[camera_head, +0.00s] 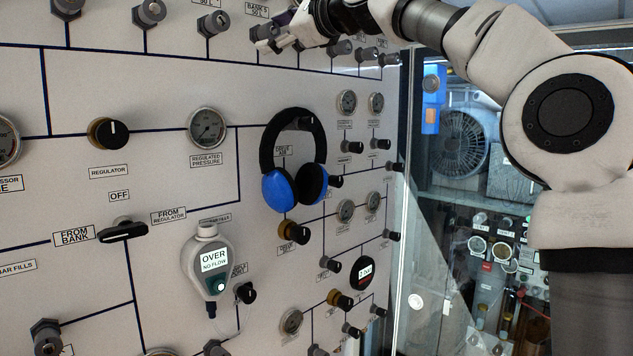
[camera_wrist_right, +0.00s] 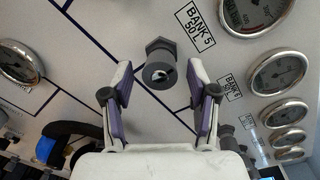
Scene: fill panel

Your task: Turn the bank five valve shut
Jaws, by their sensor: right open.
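The bank five valve (camera_wrist_right: 160,68) is a dark grey hex-shaped fitting with a round end, next to the "BANK 5 50 L" label (camera_wrist_right: 194,26) in the right wrist view. My right gripper (camera_wrist_right: 160,82) is open, with one purple-padded finger on each side of the valve. A gap shows between each finger and the valve, and nothing is held. In the head view my right gripper (camera_head: 277,42) is at the top of the panel, below the bank five label (camera_head: 257,9), and partly covers the valve there. My left gripper is in neither view.
Similar valves (camera_head: 213,22) line the panel top on both sides. Gauges (camera_wrist_right: 275,73) stand right of the valve in the wrist view. Blue headphones (camera_head: 279,188) and a grey handheld meter (camera_head: 207,262) hang lower on the panel. A glass door (camera_head: 420,250) stands to the right.

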